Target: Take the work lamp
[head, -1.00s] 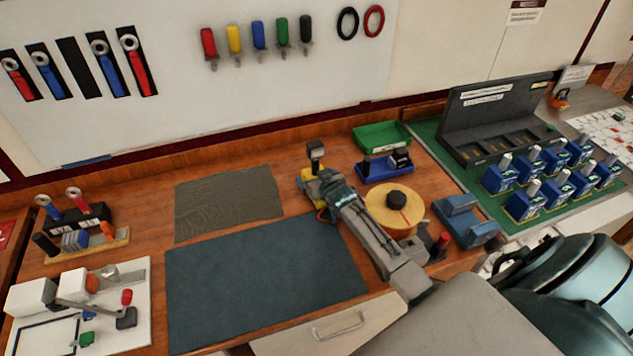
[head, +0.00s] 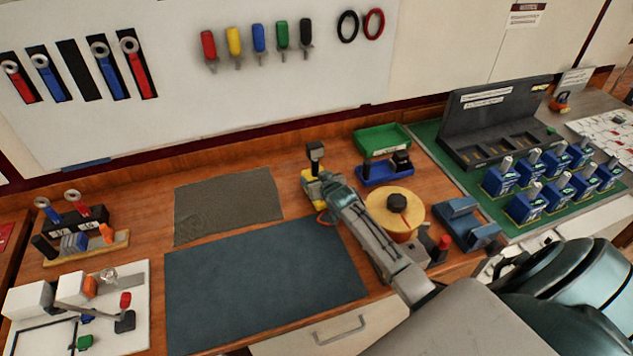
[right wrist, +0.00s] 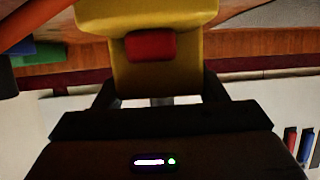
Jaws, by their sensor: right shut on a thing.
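The work lamp has a yellow body (head: 311,188) and a dark head (head: 315,152) on a short stem. It stands upright near the back of the wooden bench, right of the grey mat. My right gripper (head: 322,186) reaches it from the front right and is shut on its yellow body. In the right wrist view the yellow lamp body (right wrist: 150,65), with a red button, fills the top middle, between the dark fingers. I cannot tell whether its base touches the bench. My left gripper is not in view.
A yellow disc with a black knob (head: 396,206) stands close right of my forearm. A blue stand (head: 385,171) and green tray (head: 382,139) lie behind it. The grey mat (head: 228,207) and dark blue mat (head: 262,285) are clear. Blue breakers (head: 524,207) stand at right.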

